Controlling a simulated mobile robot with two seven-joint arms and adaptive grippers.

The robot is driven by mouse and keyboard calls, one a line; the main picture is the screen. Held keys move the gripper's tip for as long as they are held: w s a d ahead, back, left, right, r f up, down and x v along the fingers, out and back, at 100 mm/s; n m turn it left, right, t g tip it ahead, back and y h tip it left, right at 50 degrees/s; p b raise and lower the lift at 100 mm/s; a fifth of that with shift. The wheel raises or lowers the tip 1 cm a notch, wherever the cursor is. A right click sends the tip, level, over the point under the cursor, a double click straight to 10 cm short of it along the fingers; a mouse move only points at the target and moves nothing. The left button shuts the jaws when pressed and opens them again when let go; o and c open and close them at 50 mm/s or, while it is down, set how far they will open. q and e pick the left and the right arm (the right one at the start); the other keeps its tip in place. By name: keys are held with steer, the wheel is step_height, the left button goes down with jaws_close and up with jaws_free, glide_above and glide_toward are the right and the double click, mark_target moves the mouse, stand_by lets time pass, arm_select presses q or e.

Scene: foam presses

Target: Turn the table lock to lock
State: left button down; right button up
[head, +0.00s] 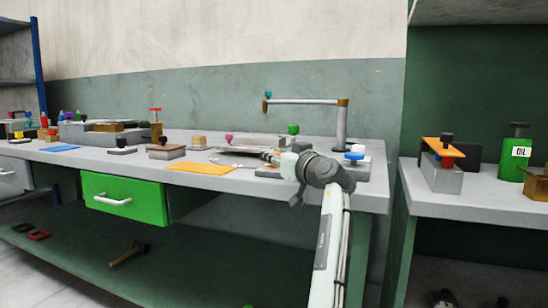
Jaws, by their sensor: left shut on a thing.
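My left gripper (268,156) reaches over the workbench, its fingers pointing left. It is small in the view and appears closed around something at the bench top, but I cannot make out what. I cannot tell for sure which part is the table lock. A green knob (293,129) stands just behind the gripper and wrist. A pink knob (229,139) stands to the left of the fingers. A blue-topped part (354,155) sits on the bench to the right of my wrist. My right gripper is not in view.
A grey post with a horizontal arm (305,101) rises behind my wrist. An orange sheet (200,168) lies at the bench edge. A green drawer (124,199) hangs below. A hammer (130,254) lies on the lower shelf. A green oil can (516,155) stands on the right bench.

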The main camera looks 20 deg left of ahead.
arm_select(q)
steer(key=c, duration=1.1)
jaws_free()
steer(key=shift+c, duration=0.2)
steer(key=v, duration=1.2)
steer(key=shift+c, duration=0.3)
